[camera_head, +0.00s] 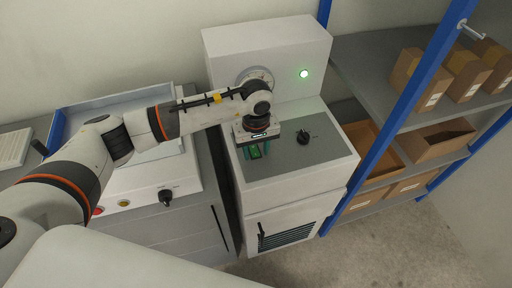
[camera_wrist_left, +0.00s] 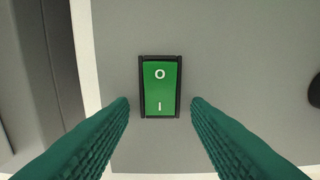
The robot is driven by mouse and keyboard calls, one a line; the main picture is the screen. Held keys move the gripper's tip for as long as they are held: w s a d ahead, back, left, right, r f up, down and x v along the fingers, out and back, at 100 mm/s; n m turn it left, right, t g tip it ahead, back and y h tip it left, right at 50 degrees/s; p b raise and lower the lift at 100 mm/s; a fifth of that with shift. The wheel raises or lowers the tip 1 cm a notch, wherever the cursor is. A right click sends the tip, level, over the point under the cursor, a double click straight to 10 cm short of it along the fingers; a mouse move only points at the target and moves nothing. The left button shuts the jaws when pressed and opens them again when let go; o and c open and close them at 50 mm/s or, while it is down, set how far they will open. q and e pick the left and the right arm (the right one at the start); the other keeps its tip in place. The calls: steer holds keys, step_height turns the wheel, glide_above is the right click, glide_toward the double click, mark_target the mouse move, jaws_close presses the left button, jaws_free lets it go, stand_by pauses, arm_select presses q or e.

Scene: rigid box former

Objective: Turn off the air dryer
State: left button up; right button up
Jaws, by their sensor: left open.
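The air dryer is a white cabinet (camera_head: 268,45) with a grey top panel (camera_head: 320,140), a round gauge (camera_head: 262,75) and a lit green lamp (camera_head: 304,73). A green rocker switch (camera_head: 255,152) sits on the panel's left part. In the left wrist view the switch (camera_wrist_left: 160,87) shows a black frame, "O" at the top and "I" at the bottom. My left gripper (camera_head: 255,150) is above the switch. Its green fingers (camera_wrist_left: 160,105) are spread on both sides of the switch, with nothing between them touching it. My right gripper is not in view.
A black knob (camera_head: 303,137) is on the panel right of the switch. A blue-framed shelf (camera_head: 408,97) with cardboard boxes stands to the right. A white machine (camera_head: 150,185) with a black knob stands left. Bare floor (camera_head: 370,245) shows in front.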

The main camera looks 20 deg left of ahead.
arm_select(q)
jaws_close()
steer(key=b, duration=0.1)
steer(key=g+b, duration=0.1)
steer(key=shift+w+a+f+h+b, duration=0.2)
steer(key=shift+w+h+b, duration=0.1)
steer(key=shift+h+b, duration=0.1)
steer(key=shift+r+g+h+b, duration=0.2)
steer(key=shift+g+h+b, duration=0.25)
steer(key=shift+g, duration=0.25)
steer(key=shift+r, duration=0.2)
jaws_free()
steer(key=b+v, duration=0.1)
steer(key=v, duration=1.1)
